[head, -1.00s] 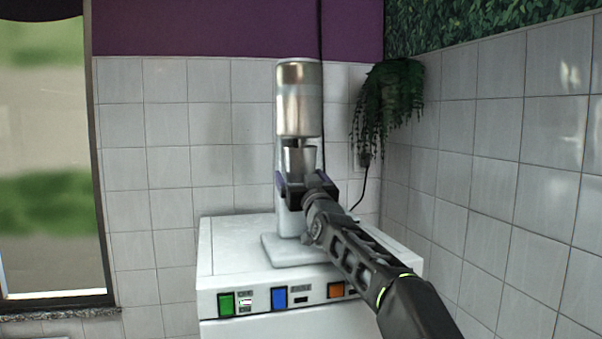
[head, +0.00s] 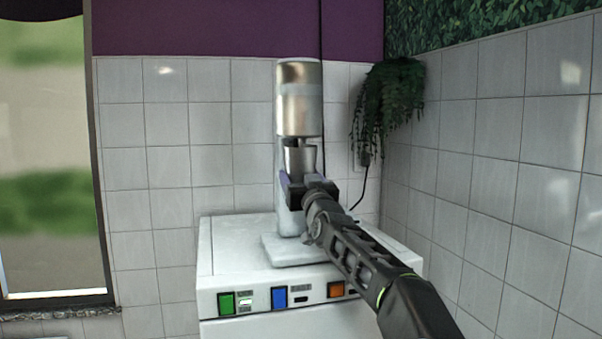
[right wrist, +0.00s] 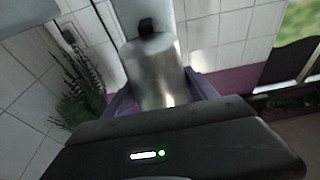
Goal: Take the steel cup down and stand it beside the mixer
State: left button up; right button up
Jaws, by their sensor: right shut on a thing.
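The mixer (head: 298,100) stands on a white machine top, with a steel head on a white column and base. The steel cup (head: 300,160) is upright under the mixer head, its rim just below the head around the spindle. My right gripper (head: 299,185) is shut on the lower part of the cup, which hides the cup's bottom. In the right wrist view the cup (right wrist: 153,75) sits between the two purple-grey fingers. My left gripper is in neither view.
The white machine (head: 228,250) has free top surface left of the mixer base and a little to the right. A hanging plant (head: 390,95) and a cable are on the wall at the right. Tiled walls stand close behind.

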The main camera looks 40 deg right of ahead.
jog(key=shift+r, duration=0.35)
jog(key=shift+c, duration=0.5)
jog(key=shift+s+a+r+g, duration=0.1)
jog(key=shift+s+a+g, duration=0.05)
jog(key=shift+s+g, duration=0.3)
jog(key=shift+s+f+b, duration=0.2)
jog(key=shift+f+b, duration=1.25)
jog(key=shift+w+f, duration=0.1)
jog(key=shift+w, duration=0.1)
